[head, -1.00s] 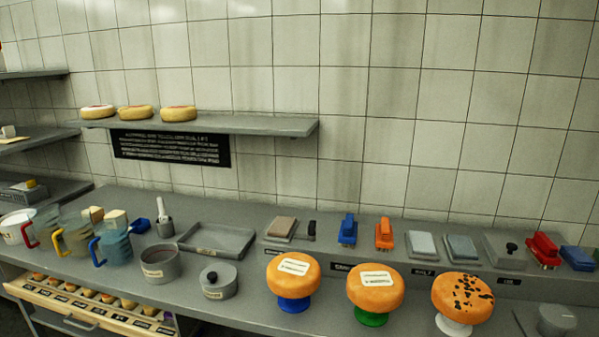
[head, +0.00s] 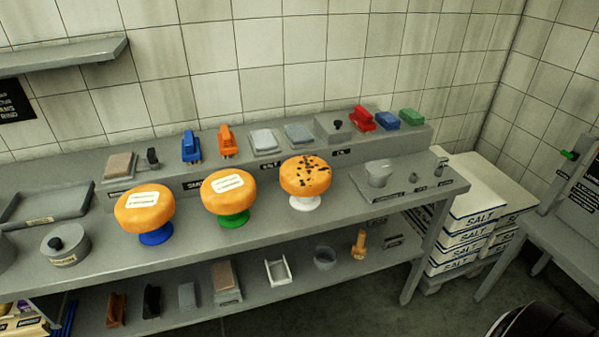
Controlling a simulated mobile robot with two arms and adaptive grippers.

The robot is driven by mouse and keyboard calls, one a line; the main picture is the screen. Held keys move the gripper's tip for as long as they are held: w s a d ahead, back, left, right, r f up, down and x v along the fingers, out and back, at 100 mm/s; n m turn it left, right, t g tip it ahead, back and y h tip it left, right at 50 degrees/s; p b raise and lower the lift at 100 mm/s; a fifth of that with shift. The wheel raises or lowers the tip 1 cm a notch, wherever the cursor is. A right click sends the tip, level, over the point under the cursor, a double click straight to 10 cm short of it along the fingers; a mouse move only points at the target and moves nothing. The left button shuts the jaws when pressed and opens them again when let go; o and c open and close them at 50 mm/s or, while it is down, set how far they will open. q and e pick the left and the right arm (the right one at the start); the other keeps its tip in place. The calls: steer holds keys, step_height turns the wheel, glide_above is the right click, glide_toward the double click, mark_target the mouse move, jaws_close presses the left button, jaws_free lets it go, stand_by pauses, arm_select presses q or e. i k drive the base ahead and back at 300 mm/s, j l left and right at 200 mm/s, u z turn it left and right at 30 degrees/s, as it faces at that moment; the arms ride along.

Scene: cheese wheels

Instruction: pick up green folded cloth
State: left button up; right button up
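A small green folded cloth (head: 411,117) lies at the right end of the raised back ledge of the grey bench in the head view. It sits just right of a blue folded cloth (head: 386,120), with a red brush-like tool (head: 361,118) further left. Nothing covers the green cloth. Neither of my grippers shows in the head view.
Three orange cheese wheels stand on blue (head: 156,237), green (head: 234,220) and white (head: 305,203) pedestals along the grey bench (head: 340,213). Salt boxes (head: 478,220) are stacked right of the bench. A dark rounded object (head: 540,322) shows at the bottom right.

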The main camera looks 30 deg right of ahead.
mark_target(413, 118)
steer(key=z, duration=1.7)
